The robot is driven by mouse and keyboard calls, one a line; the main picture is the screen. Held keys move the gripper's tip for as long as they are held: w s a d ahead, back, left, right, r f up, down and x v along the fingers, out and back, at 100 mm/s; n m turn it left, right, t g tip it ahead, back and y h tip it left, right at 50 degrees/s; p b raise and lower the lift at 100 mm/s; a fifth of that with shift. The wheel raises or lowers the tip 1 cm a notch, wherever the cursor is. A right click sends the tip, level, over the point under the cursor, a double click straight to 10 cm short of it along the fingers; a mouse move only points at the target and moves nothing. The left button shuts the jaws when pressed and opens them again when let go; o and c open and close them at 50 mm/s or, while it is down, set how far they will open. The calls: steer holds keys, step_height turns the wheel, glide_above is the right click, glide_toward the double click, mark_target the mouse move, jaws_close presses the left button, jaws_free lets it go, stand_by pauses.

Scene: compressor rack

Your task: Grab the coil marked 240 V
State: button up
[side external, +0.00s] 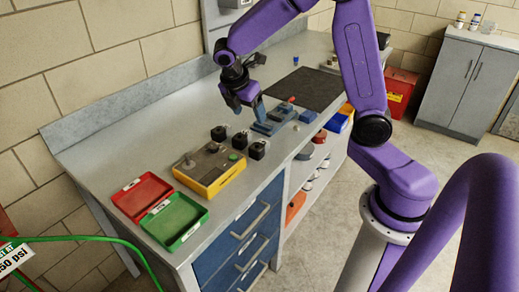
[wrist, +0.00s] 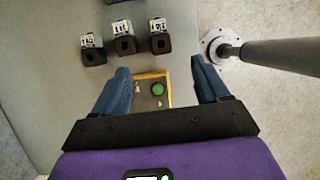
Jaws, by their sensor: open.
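Three black coils with white labels stand in a row on the bench, the left (wrist: 93,55), middle (wrist: 124,45) and right (wrist: 160,44) in the wrist view. The label print is too small to read surely, so I cannot tell which is marked 240 V. In the side external view the coils (side external: 218,134) (side external: 240,141) (side external: 257,150) stand behind the yellow box. My gripper (side external: 249,112) is open, blue fingers apart and empty, above the bench and clear of the coils. In the wrist view the fingers (wrist: 160,68) show below the coil row.
A yellow box (side external: 228,177) with a green button stands beside the coils; part of it shows between my fingers (wrist: 157,104). A red tray (side external: 142,183) and a green tray (side external: 190,236) lie at the near left. Blue blocks (side external: 268,128) and a dark mat (side external: 310,88) lie to the right.

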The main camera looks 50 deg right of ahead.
glide_above(259, 144)
steer(key=a, duration=0.2)
steer(key=f, duration=1)
steer(key=shift+s+d+f, duration=0.15)
steer(key=shift+s+d, duration=0.05)
steer(key=shift+d, duration=0.05)
steer(key=shift+a+x, duration=0.15)
steer(key=shift+x, duration=1.25)
steer(key=shift+a+x, duration=0.15)
steer(key=shift+x, duration=1.3)
steer(key=shift+w+f, duration=0.1)
steer(key=shift+f, duration=0.05)
steer(key=c, duration=1.2)
